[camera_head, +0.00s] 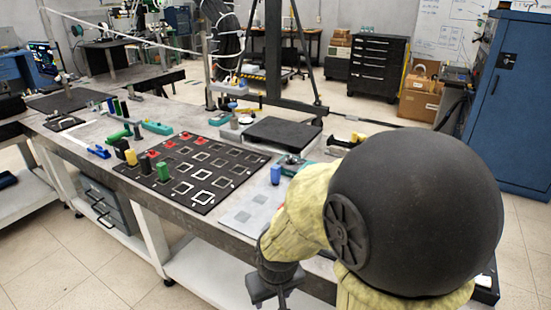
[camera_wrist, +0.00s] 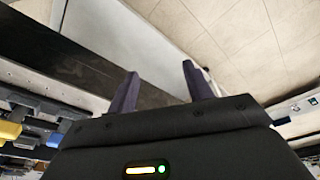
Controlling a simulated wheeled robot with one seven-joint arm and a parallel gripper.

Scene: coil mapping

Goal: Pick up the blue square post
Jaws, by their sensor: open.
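The blue square post (camera_head: 276,174) stands upright on the workbench, just off the right edge of the black mat with square outlines (camera_head: 228,192). It is close to my arm in the head view. My gripper (camera_head: 275,285) shows as a dark shape low at the bench's front edge, apart from the post and nearer the camera. In the wrist view, its two fingers (camera_wrist: 160,88) are spread with nothing between them. They point toward the floor and a dark band, and I cannot make out the blue post there.
Green (camera_head: 163,171), yellow (camera_head: 131,157) and black posts stand along the mat's left side, with red pieces (camera_head: 185,137) at its back. A grey plate (camera_head: 252,210) lies near the post. A black slab (camera_head: 282,133) sits behind. Open floor (camera_head: 60,270) lies in front.

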